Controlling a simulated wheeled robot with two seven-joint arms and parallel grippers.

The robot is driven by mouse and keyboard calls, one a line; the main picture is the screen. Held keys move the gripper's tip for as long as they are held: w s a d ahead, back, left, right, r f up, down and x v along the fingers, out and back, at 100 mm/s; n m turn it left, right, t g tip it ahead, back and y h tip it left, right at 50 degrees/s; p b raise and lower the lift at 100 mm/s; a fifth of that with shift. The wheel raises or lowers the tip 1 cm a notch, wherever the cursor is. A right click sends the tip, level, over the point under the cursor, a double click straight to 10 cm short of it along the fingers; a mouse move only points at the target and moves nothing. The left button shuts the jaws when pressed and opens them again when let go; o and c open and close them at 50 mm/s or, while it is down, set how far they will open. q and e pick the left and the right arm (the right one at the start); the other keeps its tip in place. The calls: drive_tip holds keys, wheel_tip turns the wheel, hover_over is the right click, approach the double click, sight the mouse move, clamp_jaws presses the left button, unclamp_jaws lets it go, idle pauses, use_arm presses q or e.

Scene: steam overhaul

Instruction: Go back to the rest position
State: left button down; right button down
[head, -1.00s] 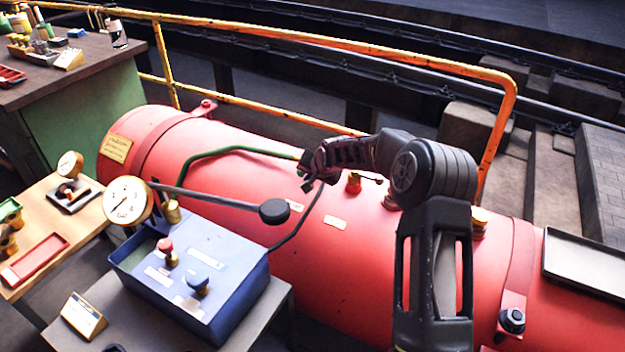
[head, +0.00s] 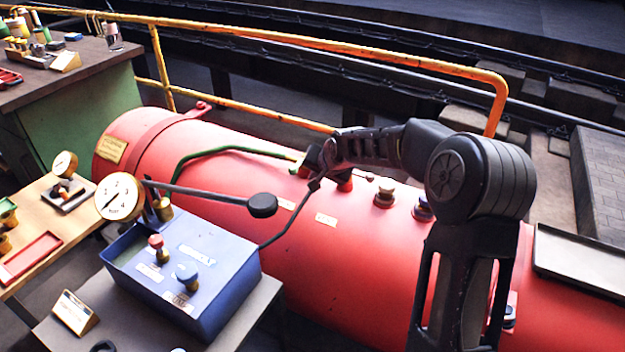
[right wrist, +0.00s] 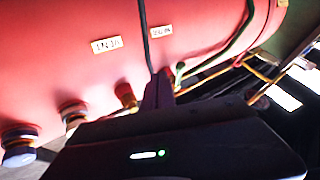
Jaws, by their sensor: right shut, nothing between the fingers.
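My right arm reaches in from the lower right in the head view. Its right gripper (head: 314,182) is over the red boiler (head: 300,235), by the end of the green pipe (head: 225,149). The gripper is shut with nothing held. In the right wrist view the shut fingers (right wrist: 160,85) point towards the boiler side, with the black line and the green pipe close by. I cannot tell whether they touch anything. My left gripper is not in view.
A blue box (head: 215,290) with knobs, a long lever and a pressure gauge (head: 120,197) stand at the left. Brass fittings (head: 384,195) rise from the boiler beside my forearm. A yellow rail (head: 300,38) runs behind. A grey tray (head: 585,262) lies at right.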

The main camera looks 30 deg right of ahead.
drive_tip(key=shift+s+a+r, duration=0.1)
drive_tip(key=shift+s+r, duration=0.15)
drive_tip(key=shift+r, duration=0.05)
idle(0.4)
drive_tip(key=s+a+f+n+y+p, duration=0.1)
drive_tip(key=s+a+f+n, duration=0.1)
drive_tip(key=a+f, duration=0.3)
drive_tip(key=s+a+f+n+g+y, duration=0.1)
drive_tip(key=s+a+f, duration=0.3)
drive_tip(key=a+f, duration=0.2)
drive_tip(key=s+a+f+n+p, duration=0.1)
drive_tip(key=s+a+f+n, duration=0.1)
drive_tip(key=a+f, duration=0.4)
drive_tip(key=shift+s+a+n+y+p, duration=0.1)
drive_tip(key=shift+s+n+y+p, duration=0.25)
drive_tip(key=shift+s, duration=0.25)
drive_tip(key=s+a+f+g+p, duration=0.1)
drive_tip(key=s+a+f+g, duration=0.1)
drive_tip(key=s+a, duration=0.3)
drive_tip(key=s+a+f+n+g+y+p, duration=0.1)
drive_tip(key=s+a, duration=0.4)
drive_tip(key=s, duration=0.8)
drive_tip(key=s+a+f+n+g+y+p, duration=0.1)
drive_tip(key=s+a+f+g+p, duration=0.1)
drive_tip(key=s+a+f, duration=0.3)
drive_tip(key=s+g, duration=0.1)
drive_tip(key=s, duration=0.3)
drive_tip(key=shift+f, duration=0.2)
drive_tip(key=shift+a, duration=0.1)
